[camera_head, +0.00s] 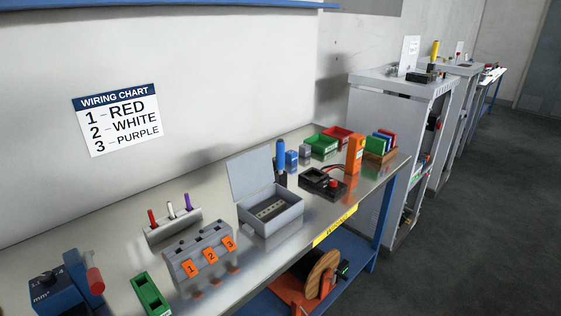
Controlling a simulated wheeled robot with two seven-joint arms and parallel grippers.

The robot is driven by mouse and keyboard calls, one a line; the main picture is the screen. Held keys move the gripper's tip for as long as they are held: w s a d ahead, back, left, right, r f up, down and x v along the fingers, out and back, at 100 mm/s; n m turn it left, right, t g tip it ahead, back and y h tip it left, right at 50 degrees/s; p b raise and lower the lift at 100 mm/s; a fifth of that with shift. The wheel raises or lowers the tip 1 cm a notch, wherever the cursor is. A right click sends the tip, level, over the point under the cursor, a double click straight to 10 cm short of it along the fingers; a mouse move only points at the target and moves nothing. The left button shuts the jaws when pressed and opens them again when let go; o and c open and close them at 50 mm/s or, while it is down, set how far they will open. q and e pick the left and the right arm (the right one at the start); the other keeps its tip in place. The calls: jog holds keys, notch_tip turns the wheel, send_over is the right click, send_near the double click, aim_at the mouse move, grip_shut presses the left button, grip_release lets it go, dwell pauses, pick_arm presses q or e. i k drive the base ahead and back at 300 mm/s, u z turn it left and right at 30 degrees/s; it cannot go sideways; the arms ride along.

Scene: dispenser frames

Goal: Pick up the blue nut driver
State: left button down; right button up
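A tool with a blue handle (281,154), which looks like the nut driver, stands upright on the workbench (338,212) just behind the open grey box (284,221). Its lower part is dark and partly hidden by the box, so I cannot tell what holds it up. A small blue block (292,160) is close to its right. Neither of my grippers shows in the head view.
The box's raised lid (250,173) is left of the tool. A black meter (318,183) and an orange upright object (355,154) are to its right. Green (322,144) and red (345,133) bins stand behind. A numbered grey block (203,254) is at front left.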

aim_at(279, 144)
jog(key=z, duration=1.4)
jog(key=i, duration=1.75)
jog(key=u, duration=2.6)
